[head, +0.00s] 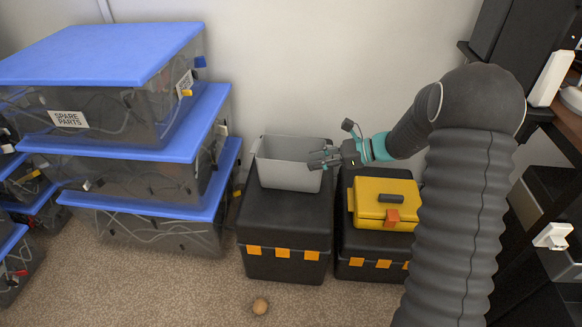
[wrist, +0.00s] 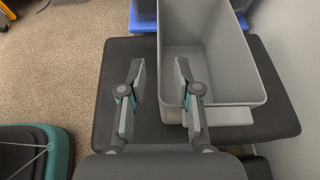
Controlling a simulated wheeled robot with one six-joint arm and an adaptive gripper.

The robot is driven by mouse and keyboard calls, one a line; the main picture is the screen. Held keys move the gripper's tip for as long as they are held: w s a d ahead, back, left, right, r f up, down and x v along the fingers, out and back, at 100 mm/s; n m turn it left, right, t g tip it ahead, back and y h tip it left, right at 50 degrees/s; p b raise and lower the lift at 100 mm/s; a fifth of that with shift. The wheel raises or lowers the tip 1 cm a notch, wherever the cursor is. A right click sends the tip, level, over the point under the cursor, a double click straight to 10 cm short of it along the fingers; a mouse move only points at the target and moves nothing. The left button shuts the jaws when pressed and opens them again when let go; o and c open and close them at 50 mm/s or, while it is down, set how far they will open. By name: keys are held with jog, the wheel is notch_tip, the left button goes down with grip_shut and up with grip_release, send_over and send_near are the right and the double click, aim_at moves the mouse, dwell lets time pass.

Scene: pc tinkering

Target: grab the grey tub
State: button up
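The grey tub (head: 288,172) is an open, empty-looking box standing upright on a black case. In the wrist view the tub (wrist: 237,88) fills the upper middle, and I look down into it. My gripper (head: 322,158) is at the tub's right side, near the rim. In the wrist view my gripper (wrist: 159,72) is open, its two fingers apart. One finger appears over the tub's inside and the other outside its left wall, with the wall's edge between them. I cannot tell whether either finger touches the tub.
The black case (head: 285,235) with orange latches bears the tub. A yellow toolbox (head: 385,204) sits on another black case to the right. Blue-lidded storage bins (head: 150,145) are stacked at left.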

aim_at(292, 165)
jog(key=x, duration=0.4)
jog(key=shift+a, duration=0.2)
grip_shut()
